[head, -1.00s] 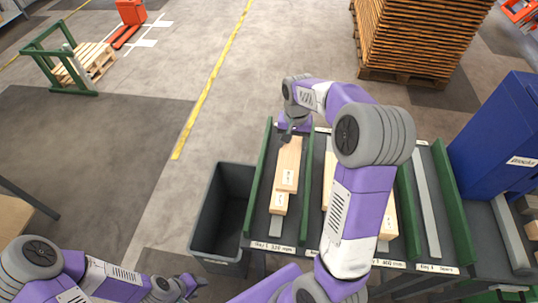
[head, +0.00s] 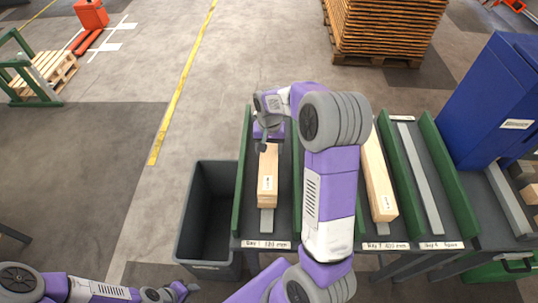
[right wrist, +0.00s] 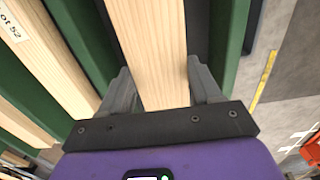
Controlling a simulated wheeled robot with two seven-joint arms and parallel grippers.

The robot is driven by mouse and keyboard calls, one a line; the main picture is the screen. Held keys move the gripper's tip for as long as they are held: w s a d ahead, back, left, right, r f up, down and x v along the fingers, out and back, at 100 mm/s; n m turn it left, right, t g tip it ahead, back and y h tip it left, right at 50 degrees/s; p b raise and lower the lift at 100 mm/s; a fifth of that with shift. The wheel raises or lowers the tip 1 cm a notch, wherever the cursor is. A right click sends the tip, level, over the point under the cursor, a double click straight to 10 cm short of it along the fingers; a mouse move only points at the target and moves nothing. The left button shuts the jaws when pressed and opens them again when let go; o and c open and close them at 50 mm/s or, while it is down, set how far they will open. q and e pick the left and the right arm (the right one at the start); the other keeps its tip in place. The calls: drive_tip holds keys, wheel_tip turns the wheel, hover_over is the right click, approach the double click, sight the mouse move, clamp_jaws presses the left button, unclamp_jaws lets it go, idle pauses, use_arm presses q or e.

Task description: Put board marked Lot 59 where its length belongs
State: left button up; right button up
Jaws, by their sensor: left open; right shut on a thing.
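My right gripper (head: 264,147) is shut on the far end of a pale wooden board (head: 268,170) in the leftmost bay. The label on this board is too small to read in the head view. In the right wrist view the jaws (right wrist: 155,95) sit on both sides of the board (right wrist: 150,45). Another board (right wrist: 35,45) beside it ends its label in "ot 52". The leftmost bay (head: 266,222) has a front label that begins "Bay 1". My left gripper (head: 185,291) is open and empty at the lower left, clear of the rack.
Green dividers (head: 243,165) separate the bays. Another board (head: 378,185) lies in a bay further right, and the rightmost bay (head: 420,170) looks empty. My right arm hides the bay between. A dark bin (head: 205,220) stands left of the rack, a blue cabinet (head: 497,100) right.

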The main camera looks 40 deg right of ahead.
sight(269, 150)
drive_tip(key=shift+f, duration=1.55)
drive_tip(key=shift+f+b, duration=0.15)
drive_tip(key=shift+b, duration=0.2)
drive_tip(key=o, duration=1.3)
wheel_tip(269, 150, up, 12)
drive_tip(key=p, duration=0.3)
drive_tip(key=shift+r, duration=0.2)
